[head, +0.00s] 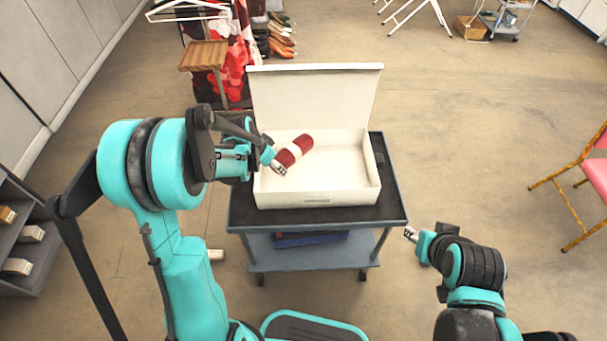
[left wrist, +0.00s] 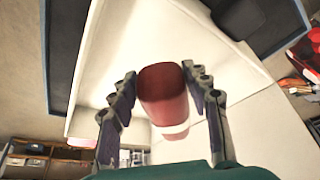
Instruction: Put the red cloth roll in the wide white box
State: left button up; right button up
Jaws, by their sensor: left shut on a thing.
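The red cloth roll (head: 301,144) has a white band around it and is tilted over the left part of the wide white box (head: 318,198). The box stands on a cart with its lid (head: 316,95) raised at the back. My left gripper (head: 280,168) is shut on the roll at the box's left side. In the left wrist view the roll (left wrist: 163,92) is between the two fingers of my left gripper (left wrist: 165,100). I cannot tell whether the roll touches the box floor. My right gripper (head: 411,235) is empty, right of the cart; its fingers are too small to read.
The blue-grey cart (head: 393,190) has a dark top and a lower shelf holding a dark blue item (head: 310,239). A wooden stool (head: 204,57) and clothes rack are behind left. A pink-seated chair (head: 595,172) stands at the right. The box's right half is empty.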

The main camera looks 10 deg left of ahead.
aim_at(281, 186)
pick_arm(q)
notch_tip(281, 186, down, 9)
jog(key=b, duration=0.3)
jog(key=shift+f, duration=0.1)
jog(key=o, duration=0.8)
jog(key=shift+b, duration=0.35)
jog(key=shift+o, duration=0.6)
